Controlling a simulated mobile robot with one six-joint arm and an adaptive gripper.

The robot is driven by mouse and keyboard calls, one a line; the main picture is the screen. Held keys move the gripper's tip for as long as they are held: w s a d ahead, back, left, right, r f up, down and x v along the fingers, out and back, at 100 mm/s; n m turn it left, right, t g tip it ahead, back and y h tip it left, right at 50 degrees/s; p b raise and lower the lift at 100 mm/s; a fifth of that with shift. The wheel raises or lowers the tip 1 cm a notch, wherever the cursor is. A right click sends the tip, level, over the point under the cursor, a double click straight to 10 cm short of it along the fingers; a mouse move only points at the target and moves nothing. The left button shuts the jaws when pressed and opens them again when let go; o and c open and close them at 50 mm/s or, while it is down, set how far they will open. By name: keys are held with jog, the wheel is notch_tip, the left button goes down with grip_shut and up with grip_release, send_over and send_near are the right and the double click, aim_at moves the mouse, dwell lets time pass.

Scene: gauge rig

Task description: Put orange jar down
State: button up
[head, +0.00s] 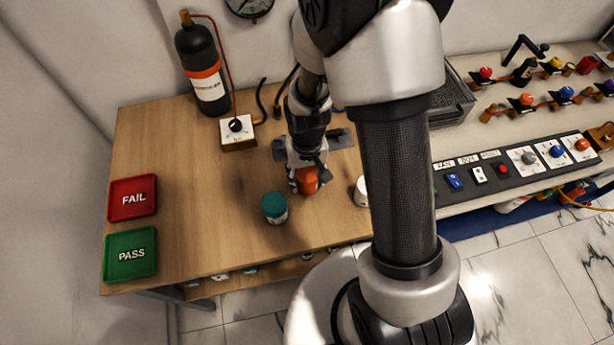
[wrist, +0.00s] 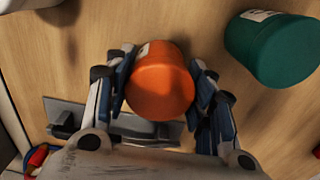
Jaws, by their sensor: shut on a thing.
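The orange jar (head: 307,181) is between the fingers of my gripper (head: 307,178) over the wooden table (head: 190,160). In the wrist view the orange jar (wrist: 160,82) fills the space between the two fingers of my gripper (wrist: 160,90), which is shut on it. A white label shows on the jar's side. I cannot tell whether the jar's base touches the table. My gripper and arm hide part of the jar in the head view.
A teal jar (head: 275,208) stands left of the orange jar; a white jar (head: 362,191) stands to the right, partly behind my arm. Red FAIL (head: 133,198) and green PASS (head: 131,254) trays lie at the left. A gas cylinder (head: 203,65) stands at the back. The table's left-middle is clear.

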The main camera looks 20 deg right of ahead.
jog(key=shift+r, duration=0.1)
jog(key=shift+f, duration=0.25)
jog(key=o, duration=1.3)
jog(key=shift+o, duration=0.2)
jog(key=shift+r, duration=0.2)
